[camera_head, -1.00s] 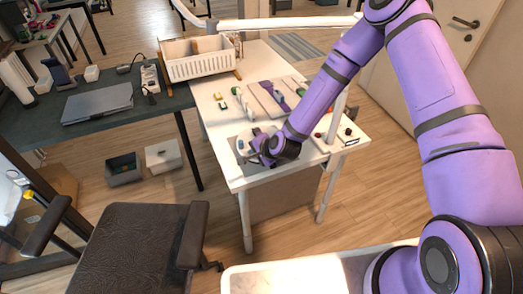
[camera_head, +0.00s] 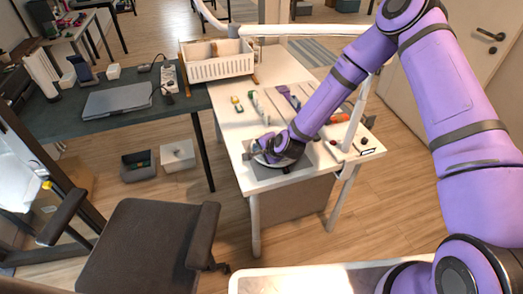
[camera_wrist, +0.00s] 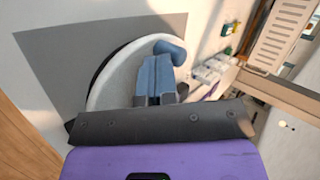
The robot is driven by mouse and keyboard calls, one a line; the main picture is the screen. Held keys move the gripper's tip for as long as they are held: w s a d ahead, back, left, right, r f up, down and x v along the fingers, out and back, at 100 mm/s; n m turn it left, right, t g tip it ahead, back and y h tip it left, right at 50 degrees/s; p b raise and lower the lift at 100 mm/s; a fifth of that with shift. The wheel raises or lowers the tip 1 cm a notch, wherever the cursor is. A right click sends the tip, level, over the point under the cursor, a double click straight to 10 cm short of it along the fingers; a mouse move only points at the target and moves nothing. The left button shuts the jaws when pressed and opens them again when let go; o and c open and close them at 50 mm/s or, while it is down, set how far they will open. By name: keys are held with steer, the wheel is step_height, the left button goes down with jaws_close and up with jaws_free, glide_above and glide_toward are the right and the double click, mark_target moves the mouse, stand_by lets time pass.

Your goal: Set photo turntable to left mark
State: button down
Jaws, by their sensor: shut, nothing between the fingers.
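The photo turntable is a white disc with a dark edge (camera_wrist: 112,82) on a grey mat (camera_wrist: 58,62) in the wrist view. A short blue-grey rounded peg (camera_wrist: 172,50) stands out over the disc near its right side. My gripper (camera_wrist: 157,68) is shut and empty, with its fingertips over the disc and right beside the peg; I cannot tell whether they touch. In the head view my gripper (camera_head: 262,148) is low over the mat (camera_head: 285,168) at the table's near left corner and hides most of the turntable. I cannot make out the left mark.
A white slatted basket (camera_head: 220,67) stands at the table's back left and shows at the upper right of the wrist view. Several small items lie behind my gripper. A dark desk with a closed laptop (camera_head: 118,100) adjoins on the left. An office chair (camera_head: 150,245) stands in front.

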steer(key=shift+a, duration=0.1)
steer(key=shift+w+a+m+t+h, duration=0.35)
steer(key=shift+w+m+h, duration=0.3)
steer(key=shift+m, duration=0.3)
steer(key=shift+w+a+m+t+h, duration=0.3)
steer(key=shift+w+m+h, duration=0.3)
steer(key=shift+m, duration=0.35)
steer(key=shift+w+a+m+t+h, duration=0.15)
steer(key=shift+w+m+h, duration=0.6)
steer(key=shift+m+h, duration=0.4)
steer(key=shift+w+a+m+t+h, duration=0.1)
steer(key=shift+w+m+h, duration=0.7)
steer(key=shift+m, duration=0.45)
steer(key=shift+w+d+m+g+h, duration=0.2)
steer(key=shift+w+m+h, duration=0.4)
steer(key=shift+m+h, duration=0.3)
steer(key=shift+w+d+m+g+h, duration=0.2)
steer(key=shift+w+m+h, duration=0.45)
steer(key=shift+m, duration=0.35)
steer(key=shift+w+d+m+g+h, duration=0.35)
steer(key=shift+w+m+g+h, duration=0.2)
steer(key=shift+m+h, duration=0.5)
steer(key=shift+w+d+m+g+h, duration=0.3)
steer(key=shift+w+m+g, duration=0.1)
steer(key=shift+m, duration=0.45)
steer(key=shift+w+d, duration=0.35)
